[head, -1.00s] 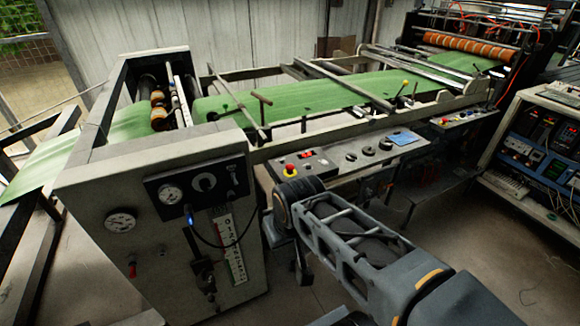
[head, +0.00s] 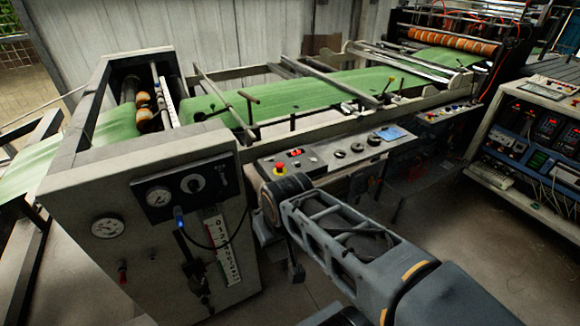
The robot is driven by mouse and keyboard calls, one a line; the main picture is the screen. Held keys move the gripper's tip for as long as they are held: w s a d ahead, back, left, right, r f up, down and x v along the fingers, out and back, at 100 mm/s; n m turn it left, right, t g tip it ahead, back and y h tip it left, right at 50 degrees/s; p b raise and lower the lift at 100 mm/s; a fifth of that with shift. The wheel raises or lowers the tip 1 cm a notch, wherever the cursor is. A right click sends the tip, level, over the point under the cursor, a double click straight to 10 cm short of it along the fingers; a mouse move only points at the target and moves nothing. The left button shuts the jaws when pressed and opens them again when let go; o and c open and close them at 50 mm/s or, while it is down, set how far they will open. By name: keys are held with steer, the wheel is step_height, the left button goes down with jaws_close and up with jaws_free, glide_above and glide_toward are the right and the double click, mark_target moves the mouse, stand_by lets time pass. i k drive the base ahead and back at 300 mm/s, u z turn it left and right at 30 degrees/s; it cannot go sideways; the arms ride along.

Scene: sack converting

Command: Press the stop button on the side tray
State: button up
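The stop button (head: 279,169) is a red mushroom head on a yellow base. It sits at the left end of the side tray (head: 318,156), a grey panel along the near side of the machine. My arm reaches up from the lower right, and its elbow joint stands just below the button in the picture. The button's top is in clear view. A dark part of my arm hangs below the elbow, partly hidden behind the upper link. I cannot make out my gripper or its fingers.
A grey cabinet (head: 122,190) with gauges stands left of the tray. Green sheet (head: 300,90) runs across the machine behind it. Black knobs (head: 357,147) and a blue pad (head: 392,133) are farther right on the tray. An electronics rack (head: 535,150) stands at right, with open floor before it.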

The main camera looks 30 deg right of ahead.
mark_target(278, 166)
steer(key=k, duration=1.2)
steer(key=z, duration=0.85)
steer(key=i, duration=1.4)
steer(key=u, duration=0.6)
steer(key=i, duration=0.75)
steer(key=u, duration=0.65)
